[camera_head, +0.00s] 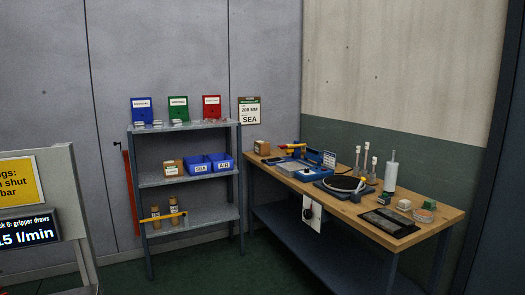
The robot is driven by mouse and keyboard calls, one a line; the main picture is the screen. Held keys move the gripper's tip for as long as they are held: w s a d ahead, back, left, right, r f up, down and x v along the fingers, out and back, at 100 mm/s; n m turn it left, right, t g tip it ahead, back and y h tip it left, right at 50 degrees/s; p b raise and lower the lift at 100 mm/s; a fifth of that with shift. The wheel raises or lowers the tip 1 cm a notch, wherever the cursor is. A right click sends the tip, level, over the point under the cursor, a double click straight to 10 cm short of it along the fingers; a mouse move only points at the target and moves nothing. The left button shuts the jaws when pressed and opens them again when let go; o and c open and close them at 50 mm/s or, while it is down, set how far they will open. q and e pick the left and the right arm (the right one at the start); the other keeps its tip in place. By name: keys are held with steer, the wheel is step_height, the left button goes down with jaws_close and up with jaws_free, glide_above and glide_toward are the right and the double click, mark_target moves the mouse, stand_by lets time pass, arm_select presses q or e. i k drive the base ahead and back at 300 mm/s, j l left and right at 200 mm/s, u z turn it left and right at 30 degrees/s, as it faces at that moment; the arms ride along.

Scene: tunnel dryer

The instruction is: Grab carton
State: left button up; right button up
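Two small brown boxes that could be the carton are in the head view. One brown box (262,147) stands at the back left end of the wooden workbench. The other brown box (171,168) sits on the middle shelf of the grey rack, left of the blue bins, with a pale label on its front. Both are small and far off, so I cannot tell which is the carton. Neither of my grippers is in view.
The grey rack (187,178) holds blue bins (200,165) marked SEA and AIR, with brown bottles (174,214) below. The workbench (432,230) carries a blue device, a round black-rimmed plate and a white roll (391,176). A sign panel (22,182) stands at left. Green floor (215,272) is clear in front.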

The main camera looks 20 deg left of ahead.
mark_target(261, 149)
steer(key=i+l, duration=0.25)
steer(key=i+u, duration=0.35)
steer(key=i, duration=0.15)
steer(key=i+l+u, duration=0.3)
steer(key=i, duration=0.15)
steer(key=i+l+u, duration=0.35)
steer(key=i, duration=0.15)
steer(key=i+j+u, duration=0.2)
steer(key=i, duration=0.6)
steer(key=i+j+u, duration=0.2)
steer(key=i, duration=0.65)
steer(key=l, duration=0.1)
